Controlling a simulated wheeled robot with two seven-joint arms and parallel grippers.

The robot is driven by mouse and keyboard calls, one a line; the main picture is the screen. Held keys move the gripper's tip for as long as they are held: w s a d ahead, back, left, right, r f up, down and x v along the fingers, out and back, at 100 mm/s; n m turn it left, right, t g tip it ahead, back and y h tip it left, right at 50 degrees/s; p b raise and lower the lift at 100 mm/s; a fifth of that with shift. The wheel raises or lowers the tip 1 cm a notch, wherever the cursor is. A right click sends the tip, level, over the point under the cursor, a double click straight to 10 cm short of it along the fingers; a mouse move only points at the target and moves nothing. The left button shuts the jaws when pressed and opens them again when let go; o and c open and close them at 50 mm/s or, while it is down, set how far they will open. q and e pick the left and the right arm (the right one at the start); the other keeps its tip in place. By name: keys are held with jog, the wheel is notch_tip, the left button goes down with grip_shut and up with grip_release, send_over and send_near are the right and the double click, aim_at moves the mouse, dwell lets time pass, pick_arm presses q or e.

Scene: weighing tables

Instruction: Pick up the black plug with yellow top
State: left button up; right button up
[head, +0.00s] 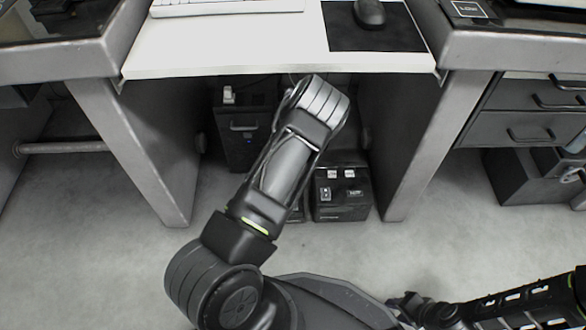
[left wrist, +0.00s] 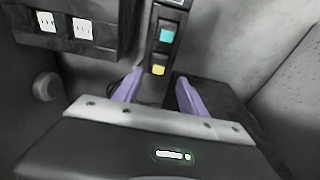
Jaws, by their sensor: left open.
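My left gripper (left wrist: 157,88) has two purple fingers spread apart, with nothing held between them. Just beyond its fingertips, a black piece with a yellow top (left wrist: 158,69) sits at the near end of a dark upright strip (left wrist: 163,52). A teal patch (left wrist: 168,34) is on the strip farther up. I cannot tell if the yellow-topped piece is a separate plug. In the head view my left arm reaches under the desk and its gripper is hidden. My right gripper (head: 425,308) is low at the right; its fingers are too dark to read.
A white desk (head: 250,45) with thick grey legs (head: 425,140) overhangs the space. Below it stand a black cabinet (head: 240,152) and a black box with sockets (head: 341,209). Pale sockets (left wrist: 82,28) show at upper left in the left wrist view. The floor (head: 110,250) at left is clear.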

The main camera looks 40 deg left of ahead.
pick_arm(q)
jog(key=shift+w+a+f+b, duration=0.15)
jog(key=shift+f+b, duration=0.25)
jog(key=shift+f, duration=0.8)
jog(key=f+b, duration=0.1)
jog(key=f, duration=0.1)
jog(key=w+f+b, duration=0.1)
jog(key=f+b, duration=0.1)
jog(key=f, duration=0.1)
jog(key=shift+a+f, duration=0.1)
jog(key=shift+a, duration=0.1)
grip_shut()
